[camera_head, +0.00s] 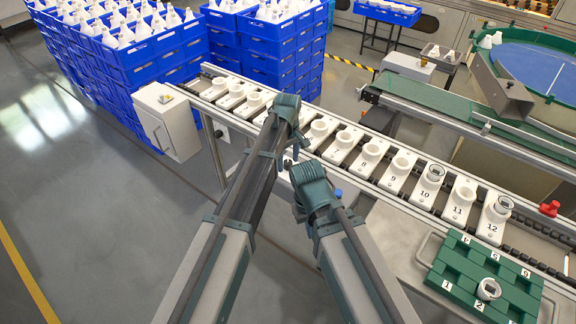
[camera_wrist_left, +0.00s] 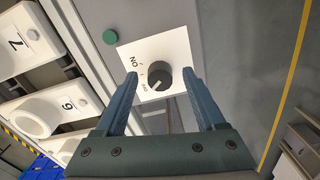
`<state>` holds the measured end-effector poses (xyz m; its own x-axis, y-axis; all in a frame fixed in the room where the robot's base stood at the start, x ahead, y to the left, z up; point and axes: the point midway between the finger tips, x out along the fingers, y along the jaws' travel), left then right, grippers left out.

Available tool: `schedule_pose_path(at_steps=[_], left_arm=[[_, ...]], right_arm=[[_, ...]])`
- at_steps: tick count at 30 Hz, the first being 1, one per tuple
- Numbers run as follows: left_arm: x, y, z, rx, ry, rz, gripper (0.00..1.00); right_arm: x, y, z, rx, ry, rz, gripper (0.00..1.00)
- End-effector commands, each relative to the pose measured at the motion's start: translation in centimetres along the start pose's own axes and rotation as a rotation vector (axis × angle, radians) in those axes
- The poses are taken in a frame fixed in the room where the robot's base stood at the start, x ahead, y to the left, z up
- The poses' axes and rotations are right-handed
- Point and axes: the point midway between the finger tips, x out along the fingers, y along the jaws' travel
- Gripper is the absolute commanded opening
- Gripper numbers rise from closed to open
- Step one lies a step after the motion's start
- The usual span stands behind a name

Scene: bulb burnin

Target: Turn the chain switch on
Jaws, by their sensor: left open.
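The chain switch is a dark round knob (camera_wrist_left: 160,75) on a white plate (camera_wrist_left: 178,49) in the left wrist view. The plate reads ON at its upper left, with a smaller label below that looks like OFF. The knob's pale mark points to the lower left, towards that smaller label. My left gripper (camera_wrist_left: 160,73) is open, with one finger on each side of the knob; contact cannot be told. In the head view my left gripper (camera_head: 287,112) is over the conveyor's near edge and hides the switch. My right gripper (camera_head: 305,172) is just right of it, its jaws unclear.
A green button (camera_wrist_left: 110,37) is beside the plate. White numbered sockets (camera_head: 371,152) line the conveyor, some holding clear-topped pieces. A green numbered rack (camera_head: 462,262) is at the lower right, near a red button (camera_head: 549,208). Blue crates (camera_head: 150,62) stand at the back left.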

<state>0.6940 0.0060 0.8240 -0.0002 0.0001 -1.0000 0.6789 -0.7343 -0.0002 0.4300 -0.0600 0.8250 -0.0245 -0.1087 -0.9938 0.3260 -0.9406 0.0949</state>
Motion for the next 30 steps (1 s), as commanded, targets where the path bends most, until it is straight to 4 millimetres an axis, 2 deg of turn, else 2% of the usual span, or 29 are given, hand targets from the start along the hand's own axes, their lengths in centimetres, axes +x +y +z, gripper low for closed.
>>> schedule_pose_path(at_steps=[7,19,30], left_arm=[[0.0,0.01,0.0,0.0,0.0,0.0,0.72],[0.01,0.0,0.0,0.0,0.0,0.0,0.0],[0.01,0.0,0.0,0.044,0.0,0.0,0.0]], right_arm=[[0.0,0.0,0.0,0.0,0.0,0.0,0.0],[0.01,0.0,0.0,0.0,0.0,0.0,0.0],[0.01,0.0,0.0,0.0,0.0,0.0,0.0]])
